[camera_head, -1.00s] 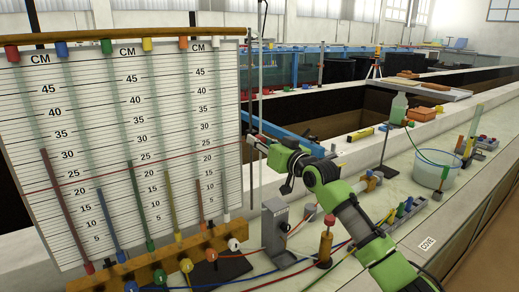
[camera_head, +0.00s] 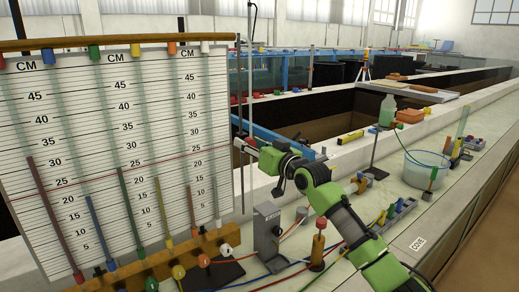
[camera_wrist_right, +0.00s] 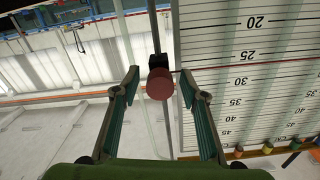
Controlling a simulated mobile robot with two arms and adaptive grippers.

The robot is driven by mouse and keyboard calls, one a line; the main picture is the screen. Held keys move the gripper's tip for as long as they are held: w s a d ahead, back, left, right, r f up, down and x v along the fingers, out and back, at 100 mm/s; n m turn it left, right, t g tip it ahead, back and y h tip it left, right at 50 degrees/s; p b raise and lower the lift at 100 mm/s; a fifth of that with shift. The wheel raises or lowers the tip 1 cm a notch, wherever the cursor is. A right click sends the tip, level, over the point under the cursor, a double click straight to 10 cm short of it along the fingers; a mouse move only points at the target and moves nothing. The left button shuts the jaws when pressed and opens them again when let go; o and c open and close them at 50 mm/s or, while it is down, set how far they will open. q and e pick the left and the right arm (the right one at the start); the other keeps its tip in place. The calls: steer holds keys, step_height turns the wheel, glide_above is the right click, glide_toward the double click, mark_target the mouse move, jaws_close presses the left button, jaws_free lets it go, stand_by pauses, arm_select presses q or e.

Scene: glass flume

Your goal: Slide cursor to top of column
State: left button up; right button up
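The cursor shows as a thin red line (camera_head: 150,165) across the white CM scale board (camera_head: 108,150), a little above the 25 marks near its right end. A round dull-red knob (camera_wrist_right: 160,84) on a dark block shows in the right wrist view, beside the board's edge on a vertical rod (camera_wrist_right: 154,30). My right gripper (camera_head: 238,143) is at the board's right edge, level with the red line. In the wrist view its two fingers (camera_wrist_right: 160,76) are apart on either side of the knob, with gaps visible on both sides. My left gripper is out of view.
Coloured tubes stand before the board above a wooden manifold (camera_head: 165,258) with several knobs. A bucket (camera_head: 424,170) is at right. The area above the gripper along the rod looks clear.

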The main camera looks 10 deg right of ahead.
steer(key=v, duration=1.1)
steer(key=shift+s+d, duration=0.15)
steer(key=shift+s, duration=0.15)
